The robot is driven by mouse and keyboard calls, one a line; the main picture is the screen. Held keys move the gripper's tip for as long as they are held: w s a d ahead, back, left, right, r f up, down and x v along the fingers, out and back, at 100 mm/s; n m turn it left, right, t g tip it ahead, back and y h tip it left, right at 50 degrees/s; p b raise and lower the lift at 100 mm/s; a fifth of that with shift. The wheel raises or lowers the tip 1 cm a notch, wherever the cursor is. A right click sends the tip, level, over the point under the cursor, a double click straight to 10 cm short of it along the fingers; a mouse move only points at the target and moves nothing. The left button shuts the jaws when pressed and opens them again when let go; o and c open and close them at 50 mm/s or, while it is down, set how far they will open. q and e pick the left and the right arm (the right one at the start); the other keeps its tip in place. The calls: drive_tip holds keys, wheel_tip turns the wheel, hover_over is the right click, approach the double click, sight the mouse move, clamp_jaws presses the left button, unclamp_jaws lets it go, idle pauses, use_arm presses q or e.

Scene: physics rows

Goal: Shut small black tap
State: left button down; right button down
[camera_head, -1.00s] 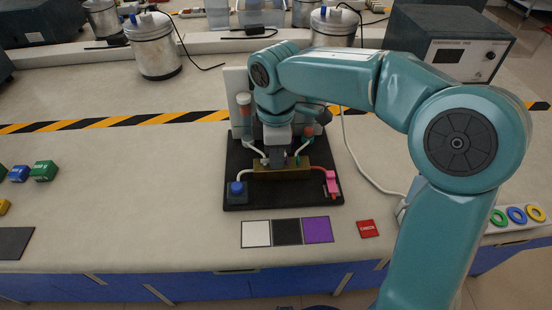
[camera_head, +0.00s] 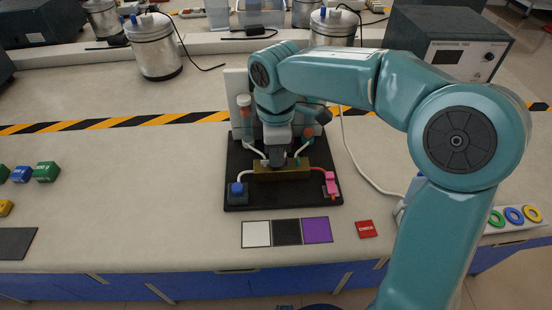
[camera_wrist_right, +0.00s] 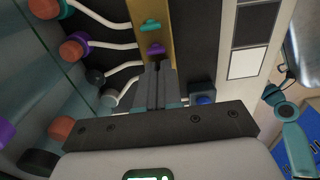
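My right gripper (camera_head: 277,159) points down at the brass bar (camera_head: 290,173) on the black base of the rig. In the right wrist view its two fingers (camera_wrist_right: 158,68) lie close together over the brass bar (camera_wrist_right: 145,10). A purple tap (camera_wrist_right: 152,51) sits just beyond the fingertips and a green tap (camera_wrist_right: 150,25) further along. I cannot make out the small black tap; the fingers cover that stretch of the bar. Whether anything is between them is hidden. A teal arm, likely my left (camera_wrist_right: 291,112), shows at the right edge; its fingers are unclear.
A blue button box (camera_head: 237,192) stands left of the bar and a pink switch (camera_head: 331,184) right of it. White tubes run behind. White, black and purple squares (camera_head: 287,232) and a red block (camera_head: 367,229) lie in front.

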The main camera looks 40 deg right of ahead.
drive_tip(key=m+p, duration=0.1)
drive_tip(key=m, duration=0.2)
drive_tip(key=shift+r+m, duration=0.1)
drive_tip(key=shift+m, duration=0.3)
drive_tip(key=m, duration=0.3)
